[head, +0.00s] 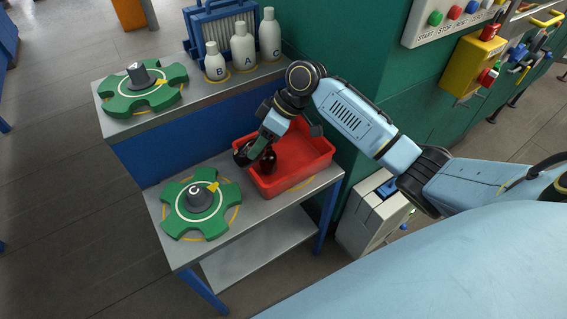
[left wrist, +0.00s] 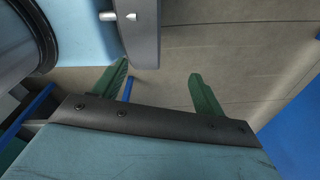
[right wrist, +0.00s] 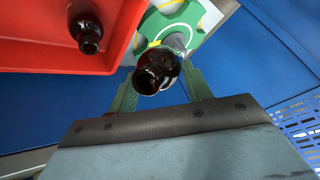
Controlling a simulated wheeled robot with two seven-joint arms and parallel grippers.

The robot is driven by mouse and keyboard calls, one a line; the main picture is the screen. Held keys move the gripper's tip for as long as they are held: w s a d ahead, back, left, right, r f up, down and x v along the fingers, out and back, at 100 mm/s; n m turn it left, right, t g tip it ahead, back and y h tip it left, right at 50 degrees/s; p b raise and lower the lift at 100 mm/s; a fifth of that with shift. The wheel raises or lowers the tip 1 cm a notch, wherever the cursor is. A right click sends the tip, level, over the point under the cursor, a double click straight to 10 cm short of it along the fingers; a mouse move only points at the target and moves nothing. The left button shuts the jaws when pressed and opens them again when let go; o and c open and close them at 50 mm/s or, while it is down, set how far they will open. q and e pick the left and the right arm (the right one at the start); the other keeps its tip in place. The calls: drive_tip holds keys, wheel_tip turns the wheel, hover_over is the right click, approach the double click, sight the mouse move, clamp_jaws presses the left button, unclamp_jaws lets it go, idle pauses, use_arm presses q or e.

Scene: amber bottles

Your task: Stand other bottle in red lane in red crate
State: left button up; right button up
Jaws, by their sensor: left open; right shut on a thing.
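The red crate (head: 310,172) sits on the lower shelf. A dark amber bottle (head: 268,158) is inside it near its left end; it also shows in the right wrist view (right wrist: 88,32). My right gripper (head: 252,152) is shut on another amber bottle (head: 240,153), at the crate's left wall. In the right wrist view this held bottle (right wrist: 155,72) points its mouth towards the camera, beside the crate's wall. I cannot tell its height above the shelf. My left gripper (left wrist: 155,85) is open and empty over the floor. No lane marking can be made out.
A green handwheel marked C (head: 200,198) sits left of the crate. Another green wheel (head: 142,90) and white bottles (head: 243,50) marked A, B, C stand on the upper shelf. The green cabinet wall (head: 345,165) is close on the crate's right.

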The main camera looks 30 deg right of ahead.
drive_tip(key=w+d+n+g+h+b, duration=0.1)
drive_tip(key=w+d+n+h, duration=0.3)
drive_tip(key=n, duration=1)
drive_tip(key=shift+d+f+g+h+b, duration=0.4)
drive_tip(key=shift+d+h+b, duration=0.3)
drive_tip(key=shift+h, duration=0.4)
drive_tip(key=d+r+n+t, duration=0.1)
drive_tip(key=d+n, duration=0.1)
drive_tip(key=n, duration=0.1)
drive_tip(key=w+d+r+n+t+b, duration=0.1)
drive_tip(key=d+n, duration=0.1)
drive_tip(key=n, duration=0.1)
drive_tip(key=d+r+n+t, duration=0.1)
drive_tip(key=d+n, duration=0.1)
drive_tip(key=n, duration=0.1)
drive_tip(key=shift+w+d+r+t+y, duration=0.15)
drive_tip(key=shift+d+t+y, duration=0.15)
drive_tip(key=shift+y, duration=0.1)
drive_tip(key=shift+c, duration=0.2)
use_arm(q)
drive_tip(key=a+f+b, duration=0.2)
drive_tip(key=a+f, duration=0.1)
drive_tip(key=f, duration=0.3)
drive_tip(key=shift+s, duration=0.4)
use_arm(e)
wheel_tip(320, 180, down, 9)
drive_tip(key=n, duration=0.1)
drive_tip(key=shift+d+n, duration=0.3)
drive_tip(key=shift+d, duration=0.1)
drive_tip(key=shift+f, duration=0.5)
